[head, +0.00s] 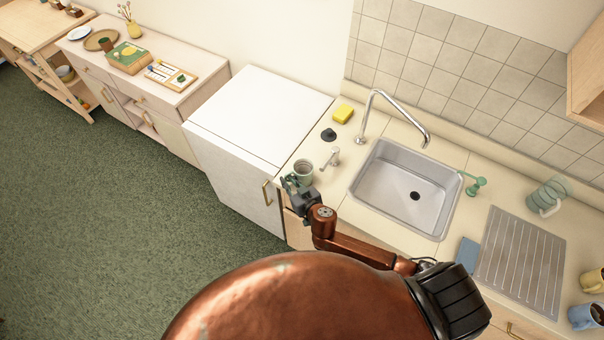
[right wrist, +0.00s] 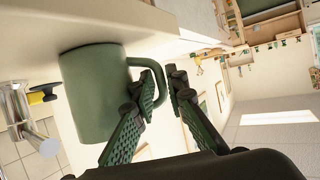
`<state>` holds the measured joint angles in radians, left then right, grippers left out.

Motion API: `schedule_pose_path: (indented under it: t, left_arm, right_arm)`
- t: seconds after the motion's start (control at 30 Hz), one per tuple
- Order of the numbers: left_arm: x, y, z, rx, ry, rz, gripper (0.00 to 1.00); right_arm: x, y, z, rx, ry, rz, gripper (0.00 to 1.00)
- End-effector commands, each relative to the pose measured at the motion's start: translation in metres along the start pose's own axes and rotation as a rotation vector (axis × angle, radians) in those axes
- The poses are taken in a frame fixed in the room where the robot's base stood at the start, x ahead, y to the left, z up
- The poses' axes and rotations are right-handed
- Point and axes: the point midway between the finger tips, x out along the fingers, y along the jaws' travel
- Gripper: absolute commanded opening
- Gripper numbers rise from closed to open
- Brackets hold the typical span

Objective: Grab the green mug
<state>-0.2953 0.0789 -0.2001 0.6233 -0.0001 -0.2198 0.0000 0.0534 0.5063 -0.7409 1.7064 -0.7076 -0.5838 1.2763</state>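The green mug (head: 303,169) stands on the counter near its front left corner, by the white cabinet. In the right wrist view the mug (right wrist: 92,92) appears upside down, its base against the counter. Its handle (right wrist: 162,82) points toward my fingers. My right gripper (head: 294,188) is at the mug's near side; in the right wrist view its fingertips (right wrist: 161,82) are on either side of the handle. A narrow gap shows between the fingers, so it looks open and not clamped on the handle. My left gripper is not in view.
A metal sink (head: 395,190) with a tall faucet (head: 372,100) lies right of the mug. A drying rack (head: 522,262) and more mugs are farther right.

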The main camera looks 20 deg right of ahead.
Motion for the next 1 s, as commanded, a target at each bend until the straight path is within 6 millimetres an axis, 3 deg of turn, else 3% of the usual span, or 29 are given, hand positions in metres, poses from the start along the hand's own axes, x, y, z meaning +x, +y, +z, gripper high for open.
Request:
schedule_pose_path:
  t: [0.13, 0.4, 0.6, 1.0]
  left_arm:
    - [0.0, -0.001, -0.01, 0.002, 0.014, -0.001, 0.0]
    - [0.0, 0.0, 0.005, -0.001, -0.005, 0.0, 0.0]
    - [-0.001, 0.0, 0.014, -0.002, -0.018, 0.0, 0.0]
    - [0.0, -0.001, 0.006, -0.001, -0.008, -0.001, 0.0]
  right_arm:
    - [0.001, -0.001, 0.0, 0.0, 0.0, -0.002, 0.13]
    - [0.001, -0.001, -0.001, 0.0, 0.001, -0.001, 0.0]
    - [0.001, -0.001, -0.001, 0.0, 0.001, -0.001, 0.0]
    - [0.001, -0.001, -0.002, -0.001, 0.003, -0.001, 0.0]
